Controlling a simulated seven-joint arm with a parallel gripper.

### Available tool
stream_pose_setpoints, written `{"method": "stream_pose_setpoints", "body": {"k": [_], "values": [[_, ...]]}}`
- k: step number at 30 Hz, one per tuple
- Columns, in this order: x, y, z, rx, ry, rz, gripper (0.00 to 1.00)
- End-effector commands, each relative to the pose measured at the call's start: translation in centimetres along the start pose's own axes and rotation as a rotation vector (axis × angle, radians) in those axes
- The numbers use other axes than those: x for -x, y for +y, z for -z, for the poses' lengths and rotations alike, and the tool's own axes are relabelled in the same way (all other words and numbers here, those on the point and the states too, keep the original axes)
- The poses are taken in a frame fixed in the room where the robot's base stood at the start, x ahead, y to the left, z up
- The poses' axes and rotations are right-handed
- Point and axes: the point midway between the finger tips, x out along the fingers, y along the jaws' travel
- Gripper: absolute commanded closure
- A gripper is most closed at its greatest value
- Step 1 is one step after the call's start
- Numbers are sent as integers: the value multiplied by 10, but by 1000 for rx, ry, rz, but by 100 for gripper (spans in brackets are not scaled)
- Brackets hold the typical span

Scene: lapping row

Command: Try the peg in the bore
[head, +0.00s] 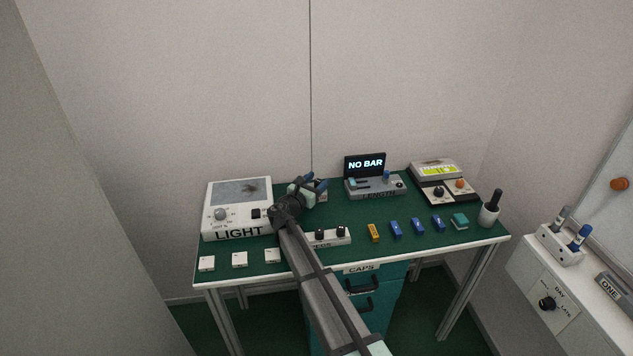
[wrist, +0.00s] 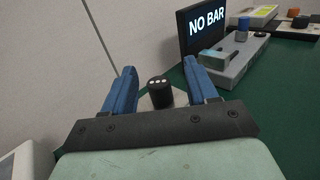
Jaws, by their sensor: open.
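My gripper (head: 307,187) is over the back of the green table, left of the NO BAR display. In the wrist view its two blue fingers (wrist: 160,88) are apart, with nothing held between them. A black cylinder with white dots on top (wrist: 159,92) stands beyond and between the fingers, on a pale base; it may be the peg. In the head view the gripper hides most of this spot, and only part of a white block (head: 322,196) shows. A white holder (head: 330,241) with two black round tops stands nearer the front. I cannot make out which thing has the bore.
The NO BAR display (head: 365,163) stands behind a grey device (head: 372,194). The LIGHT box (head: 237,190) is at left. An orange bar (head: 374,233), several blue bars (head: 396,230) and a teal block (head: 460,221) lie at front right.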

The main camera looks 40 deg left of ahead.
Motion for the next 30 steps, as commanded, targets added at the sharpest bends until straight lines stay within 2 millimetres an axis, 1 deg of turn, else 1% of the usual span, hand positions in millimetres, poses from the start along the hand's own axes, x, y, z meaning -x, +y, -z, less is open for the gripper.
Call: {"method": "stream_pose_setpoints", "body": {"k": [1,5,8,24,30], "values": [[2,0,21,20,10,-3,42],[5,1,21,20,10,-4,42],[12,1,19,18,10,-5,42],[76,2,4,2,5,-11,42],[84,0,-1,-2,1,-6,42]]}}
